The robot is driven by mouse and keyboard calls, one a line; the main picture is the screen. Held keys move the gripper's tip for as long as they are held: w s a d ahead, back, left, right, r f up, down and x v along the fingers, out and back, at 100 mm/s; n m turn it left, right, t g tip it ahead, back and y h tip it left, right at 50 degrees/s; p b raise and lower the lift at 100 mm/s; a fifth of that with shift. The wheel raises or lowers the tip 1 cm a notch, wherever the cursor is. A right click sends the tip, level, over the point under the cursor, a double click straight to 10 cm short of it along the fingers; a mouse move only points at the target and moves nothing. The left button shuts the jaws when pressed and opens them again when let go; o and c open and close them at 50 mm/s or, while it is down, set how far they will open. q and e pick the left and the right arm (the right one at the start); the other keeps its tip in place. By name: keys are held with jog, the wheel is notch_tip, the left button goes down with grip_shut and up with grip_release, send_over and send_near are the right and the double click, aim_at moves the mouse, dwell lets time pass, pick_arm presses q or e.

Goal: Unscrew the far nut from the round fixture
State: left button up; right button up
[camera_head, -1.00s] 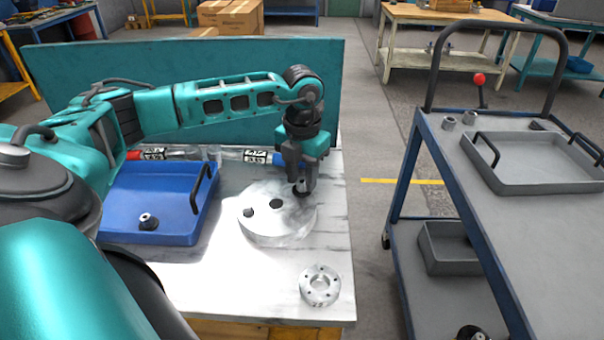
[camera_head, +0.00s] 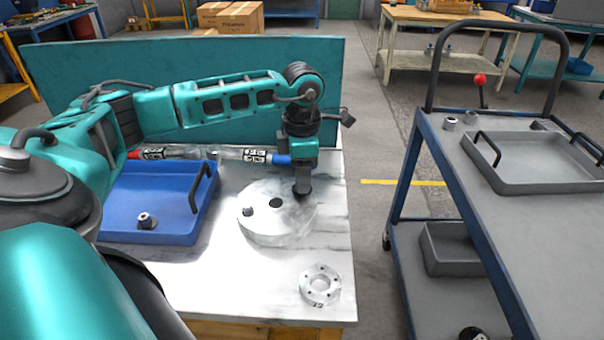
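The round fixture (camera_head: 262,222) is a pale metal disc lying on the white tabletop, with a dark hole in its middle. A small dark nut (camera_head: 248,211) stands on its left side. My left gripper (camera_head: 303,191) points straight down at the disc's far right edge. A dark piece shows at its fingertips, where the far nut would be; the fingers cover most of that spot. The fingers are seen edge-on, so their gap is hidden. My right gripper is not in view.
A blue tray (camera_head: 180,226) left of the disc holds another nut (camera_head: 146,220). A flanged metal ring (camera_head: 320,284) lies at the table's front right. A teal panel (camera_head: 190,70) stands behind. A cart (camera_head: 440,150) with a grey tray (camera_head: 530,178) stands right, across a floor gap.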

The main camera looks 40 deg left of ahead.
pick_arm(q)
jog(key=shift+m, duration=0.4)
jog(key=shift+c, duration=0.2)
grip_shut()
dwell(0.3)
jog(key=n+p, duration=0.1)
jog(key=n, duration=0.3)
jog(key=shift+n, duration=0.9)
